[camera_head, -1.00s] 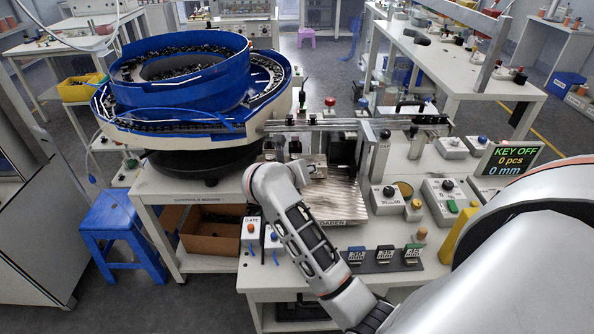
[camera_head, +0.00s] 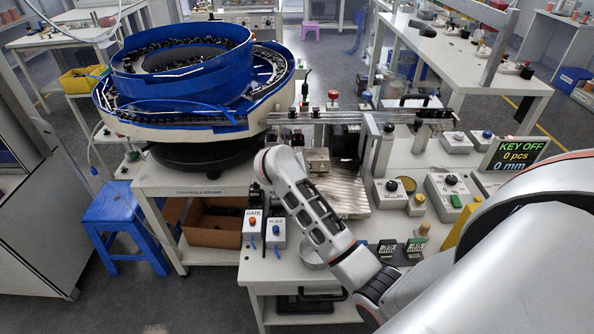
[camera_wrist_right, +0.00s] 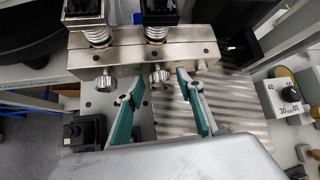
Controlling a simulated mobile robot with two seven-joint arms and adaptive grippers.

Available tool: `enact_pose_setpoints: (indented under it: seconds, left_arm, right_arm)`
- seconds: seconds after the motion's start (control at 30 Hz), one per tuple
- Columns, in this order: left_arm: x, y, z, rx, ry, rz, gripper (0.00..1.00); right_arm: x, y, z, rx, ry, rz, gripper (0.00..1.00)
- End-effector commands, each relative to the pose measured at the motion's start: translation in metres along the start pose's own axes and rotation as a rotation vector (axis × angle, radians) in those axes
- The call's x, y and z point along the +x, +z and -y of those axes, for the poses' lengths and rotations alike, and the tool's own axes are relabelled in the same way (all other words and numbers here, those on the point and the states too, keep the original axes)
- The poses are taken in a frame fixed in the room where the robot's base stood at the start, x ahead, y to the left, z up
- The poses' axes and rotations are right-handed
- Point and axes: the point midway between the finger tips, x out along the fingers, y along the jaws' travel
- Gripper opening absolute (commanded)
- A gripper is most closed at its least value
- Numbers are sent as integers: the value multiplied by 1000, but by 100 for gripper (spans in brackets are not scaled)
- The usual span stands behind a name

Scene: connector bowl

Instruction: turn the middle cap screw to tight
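In the right wrist view a metal block (camera_wrist_right: 145,58) carries cap screws in a row along its front face. The middle cap screw (camera_wrist_right: 160,76) is a small knurled silver head. A left cap screw (camera_wrist_right: 103,82) shows beside it, and a third, smaller one (camera_wrist_right: 202,65) is at the right. My right gripper (camera_wrist_right: 161,76) is open, its two teal-lined fingers on either side of the middle screw with gaps to it. In the head view the block (camera_head: 317,160) shows beside my right arm's wrist; the fingers are hidden there. My left gripper is not in view.
Two black parts with springs (camera_wrist_right: 160,18) stand on top of the block. A ribbed metal plate (camera_head: 345,193) lies beside it. The blue bowl feeder (camera_head: 180,75) stands at left. GATE and neighbouring switch boxes (camera_head: 254,232) and a dial box (camera_head: 390,193) stand nearby.

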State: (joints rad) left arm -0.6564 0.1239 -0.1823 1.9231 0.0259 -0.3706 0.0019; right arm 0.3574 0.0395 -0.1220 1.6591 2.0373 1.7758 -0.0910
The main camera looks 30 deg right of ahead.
Motion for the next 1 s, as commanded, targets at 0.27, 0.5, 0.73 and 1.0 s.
enact_pose_setpoints:
  seconds: [0.27, 0.5, 0.73, 1.0]
  left_arm:
    - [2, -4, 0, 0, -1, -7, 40]
    - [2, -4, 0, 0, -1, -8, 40]
    - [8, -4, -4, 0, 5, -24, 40]
    - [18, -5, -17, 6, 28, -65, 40]
  right_arm:
    - [0, 0, 0, -1, 0, 0, 1]
    - [0, 0, 0, 4, 4, 0, 0]
    - [1, -1, 1, 58, 57, 1, 0]
    - [3, -4, 3, 193, 191, 2, 0]
